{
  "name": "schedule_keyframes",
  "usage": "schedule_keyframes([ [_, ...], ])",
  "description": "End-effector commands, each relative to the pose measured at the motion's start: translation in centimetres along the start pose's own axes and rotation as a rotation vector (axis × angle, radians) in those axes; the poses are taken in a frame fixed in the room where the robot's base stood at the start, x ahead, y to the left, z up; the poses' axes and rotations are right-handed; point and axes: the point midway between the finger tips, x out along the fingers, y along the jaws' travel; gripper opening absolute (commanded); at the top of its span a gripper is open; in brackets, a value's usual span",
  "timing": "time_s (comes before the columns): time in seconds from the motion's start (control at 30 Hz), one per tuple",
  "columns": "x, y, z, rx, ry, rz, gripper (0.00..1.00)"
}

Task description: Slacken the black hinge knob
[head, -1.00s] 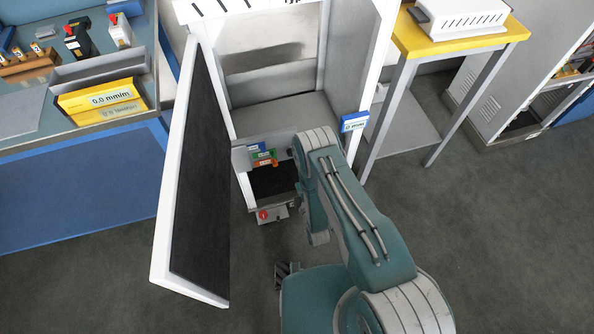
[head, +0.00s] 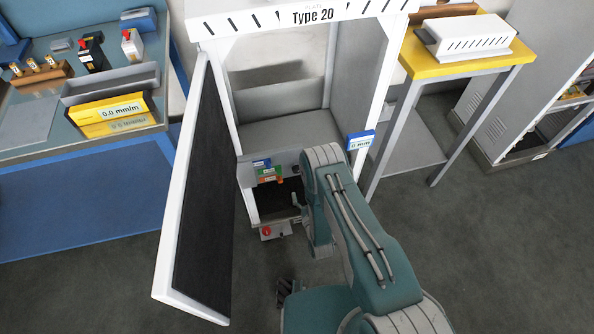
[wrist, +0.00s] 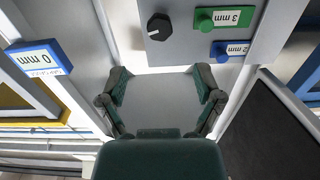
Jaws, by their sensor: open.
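The black knob (wrist: 159,27) sits on a light grey panel at the top of the wrist view, a round knob with a pale pointer mark. My gripper (wrist: 162,80) is open and empty in the wrist view, its two dark green fingers spread wide apart. The knob shows beyond the fingertips, about midway between them and not touched. In the head view my own arm hides most of the gripper, and I cannot make out the knob clearly there.
Beside the knob are a green 3 mm tag (wrist: 224,18) and a blue 2 mm tag (wrist: 230,50). A blue 0 mm tag (wrist: 38,57) is at the left. The open dark-faced door (head: 203,190) stands left of my arm. A red knob (head: 266,231) sits low on the frame.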

Motion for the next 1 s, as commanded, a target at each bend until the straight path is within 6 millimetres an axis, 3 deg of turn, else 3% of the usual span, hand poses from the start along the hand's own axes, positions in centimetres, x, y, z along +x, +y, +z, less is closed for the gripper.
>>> schedule_keyframes([
  [0.5,8.7,0.0,-0.1,-0.003,0.003,0.0,0.84],
  [0.9,9.8,0.0,0.0,-0.004,0.0,0.0,0.84],
  [0.93,9.8,0.0,0.0,-0.004,0.0,0.0,0.8],
  [1.0,9.8,0.0,0.0,-0.004,0.0,0.0,0.48],
])
